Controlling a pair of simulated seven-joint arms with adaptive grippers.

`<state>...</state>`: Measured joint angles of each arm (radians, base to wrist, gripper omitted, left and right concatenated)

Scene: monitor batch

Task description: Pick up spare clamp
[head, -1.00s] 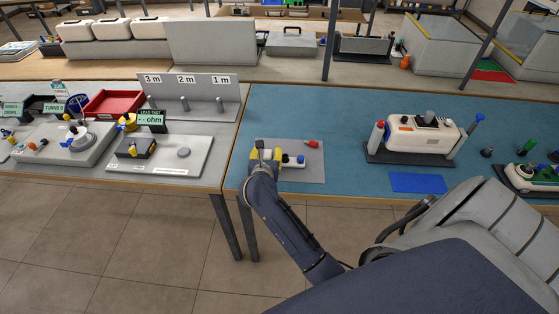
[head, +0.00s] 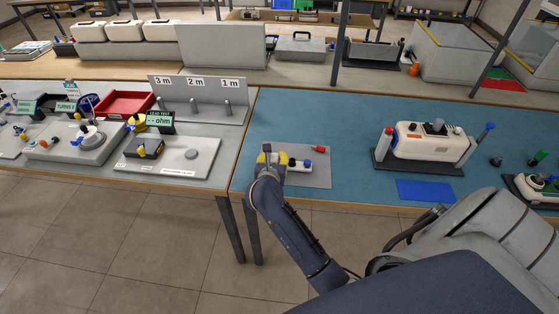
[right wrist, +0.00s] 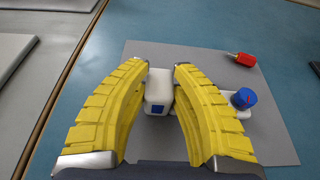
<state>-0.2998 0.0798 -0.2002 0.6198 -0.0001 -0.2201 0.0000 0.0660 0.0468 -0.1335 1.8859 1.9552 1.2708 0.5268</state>
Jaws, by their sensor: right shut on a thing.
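A small white clamp-like piece with a blue knob (right wrist: 243,98) lies on a grey mat (right wrist: 265,135) in the right wrist view. I take it to be the spare clamp (head: 299,163), which shows in the head view just right of my right gripper. My right gripper (right wrist: 162,70) has its yellow fingers shut on the white block end, at the mat's left side. The right finger hides the middle of the piece, between the block end and the knob. The right gripper also shows in the head view (head: 270,156). My left gripper is not in view.
A red-tipped piece (right wrist: 241,59) lies at the mat's far right. A blue pad (head: 425,190) and a white device on a dark base (head: 432,143) stand to the right on the blue table. A lead test board (head: 175,165) is on the left table.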

